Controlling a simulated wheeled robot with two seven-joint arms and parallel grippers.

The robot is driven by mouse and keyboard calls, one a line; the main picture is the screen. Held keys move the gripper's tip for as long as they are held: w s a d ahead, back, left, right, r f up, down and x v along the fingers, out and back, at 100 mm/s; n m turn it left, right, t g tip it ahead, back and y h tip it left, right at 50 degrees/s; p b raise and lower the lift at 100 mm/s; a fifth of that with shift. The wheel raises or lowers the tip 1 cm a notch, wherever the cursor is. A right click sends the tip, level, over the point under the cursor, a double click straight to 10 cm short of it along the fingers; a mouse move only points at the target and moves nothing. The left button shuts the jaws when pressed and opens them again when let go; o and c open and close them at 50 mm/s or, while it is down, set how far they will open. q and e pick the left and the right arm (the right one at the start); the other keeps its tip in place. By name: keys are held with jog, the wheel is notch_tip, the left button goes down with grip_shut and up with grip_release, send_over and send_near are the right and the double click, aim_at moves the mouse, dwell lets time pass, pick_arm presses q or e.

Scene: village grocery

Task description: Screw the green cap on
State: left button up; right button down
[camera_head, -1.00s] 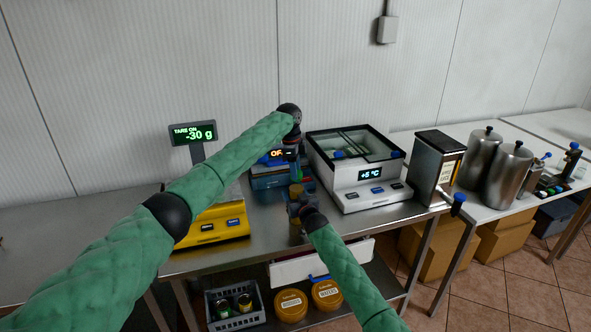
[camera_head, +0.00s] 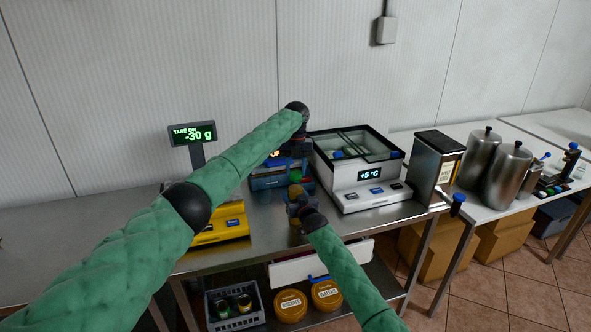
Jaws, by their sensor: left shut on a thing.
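The green cap (camera_head: 295,175) shows as a small green patch just under my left gripper (camera_head: 296,168), which points down and is shut on it. Below it is a small yellowish jar (camera_head: 296,190), partly hidden. My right gripper (camera_head: 298,202) is at the jar, its arm coming from the lower right. Its fingers are too small and dark to tell whether they are shut. The cap is above the jar; whether they touch is not clear.
A yellow scale (camera_head: 222,226) stands left, partly behind my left arm. A blue device (camera_head: 262,180) is behind the grippers. A white cooling unit (camera_head: 365,192) stands close on the right.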

pick_arm(q)
jog(key=m, duration=0.3)
jog(key=shift+w+m+y, duration=0.1)
jog(key=shift+m+y, duration=0.2)
jog(key=shift+m, duration=0.1)
jog(key=o, duration=0.9)
jog(key=shift+r, duration=0.1)
jog(key=shift+r, duration=2.2)
jog(key=shift+f, duration=0.15)
jog(key=shift+c, duration=0.2)
